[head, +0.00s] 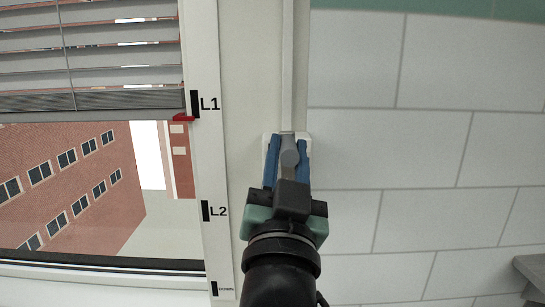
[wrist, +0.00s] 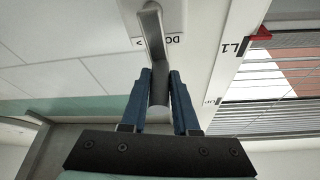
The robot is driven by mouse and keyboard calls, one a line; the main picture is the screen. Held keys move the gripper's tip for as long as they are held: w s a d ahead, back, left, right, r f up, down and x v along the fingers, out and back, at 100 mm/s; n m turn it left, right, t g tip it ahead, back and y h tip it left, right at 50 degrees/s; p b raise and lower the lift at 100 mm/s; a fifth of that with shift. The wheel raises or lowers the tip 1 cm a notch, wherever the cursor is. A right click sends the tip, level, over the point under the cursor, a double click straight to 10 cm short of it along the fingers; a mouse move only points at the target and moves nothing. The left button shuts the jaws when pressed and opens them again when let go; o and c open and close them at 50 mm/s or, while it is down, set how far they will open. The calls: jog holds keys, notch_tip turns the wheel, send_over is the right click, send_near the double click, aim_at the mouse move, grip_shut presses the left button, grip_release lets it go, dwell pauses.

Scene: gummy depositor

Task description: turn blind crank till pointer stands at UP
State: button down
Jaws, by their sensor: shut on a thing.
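The crank (wrist: 152,28) is a grey bent lever on a white wall plate beside the window frame. My gripper (head: 286,158) is shut on the crank's grey handle, which also shows between the blue fingers in the wrist view (wrist: 159,88). The blind (head: 90,60) has grey slats and covers the upper part of the window. The red pointer (head: 184,118) at its bottom edge stands at the lower end of the L1 mark (head: 195,104).
A partly hidden label (wrist: 173,40) by the crank begins with "DO". White wall tiles (head: 420,140) are clear on the right. A grey ledge (head: 533,272) juts in at lower right.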

jog(key=shift+w+a+f, duration=0.1)
jog(key=shift+a, duration=0.05)
jog(key=shift+a+b, duration=0.45)
jog(key=shift+a, duration=0.65)
jog(key=shift+f, duration=0.1)
jog(key=a+f+b, duration=0.1)
jog(key=f+b, duration=0.1)
jog(key=a+f+b, duration=0.1)
jog(key=b, duration=0.1)
jog(key=shift+a+f, duration=0.4)
